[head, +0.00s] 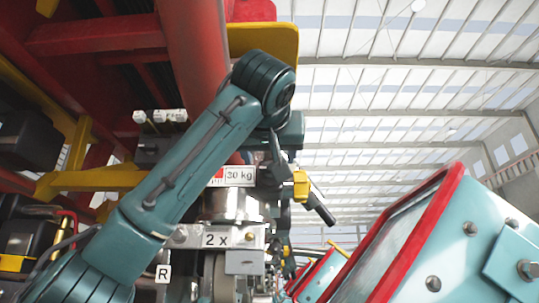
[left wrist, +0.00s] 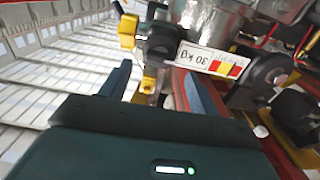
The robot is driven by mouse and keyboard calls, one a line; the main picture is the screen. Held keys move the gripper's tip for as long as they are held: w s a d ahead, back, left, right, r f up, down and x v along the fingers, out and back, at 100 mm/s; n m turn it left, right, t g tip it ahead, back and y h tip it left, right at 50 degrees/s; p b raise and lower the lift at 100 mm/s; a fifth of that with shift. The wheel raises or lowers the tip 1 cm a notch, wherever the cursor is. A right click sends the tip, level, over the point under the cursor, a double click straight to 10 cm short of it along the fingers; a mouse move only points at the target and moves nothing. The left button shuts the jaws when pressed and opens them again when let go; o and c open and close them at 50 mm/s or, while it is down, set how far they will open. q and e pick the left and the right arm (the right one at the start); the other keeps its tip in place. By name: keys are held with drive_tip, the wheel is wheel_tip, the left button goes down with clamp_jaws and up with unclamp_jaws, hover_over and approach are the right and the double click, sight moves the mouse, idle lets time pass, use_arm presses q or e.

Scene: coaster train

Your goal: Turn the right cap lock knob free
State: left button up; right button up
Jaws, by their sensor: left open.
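A yellow knob-like part (head: 300,186) with a black handle sits just right of the 30 kg label in the head view; I cannot tell for sure that it is the right cap lock knob. A yellow part (left wrist: 127,28) beside a black block also shows in the left wrist view, beyond my fingers. My left gripper (left wrist: 156,78) is open. Its two fingers lie either side of a small yellow and black piece, with no clear contact. In the head view my left arm covers much of the mechanism. My right gripper is not in view.
The 30 kg label (head: 238,175) and a silver cylinder (head: 236,206) stand by the "2 x" plate (head: 216,240). A red pipe (head: 192,50) runs above. A teal and red car panel (head: 450,240) fills the lower right. Open hall space lies at upper right.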

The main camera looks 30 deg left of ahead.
use_arm(q)
drive_tip(key=shift+p+x, duration=0.55)
drive_tip(key=shift+x, duration=1.55)
drive_tip(key=shift+c, duration=0.3)
drive_tip(key=c, duration=0.9)
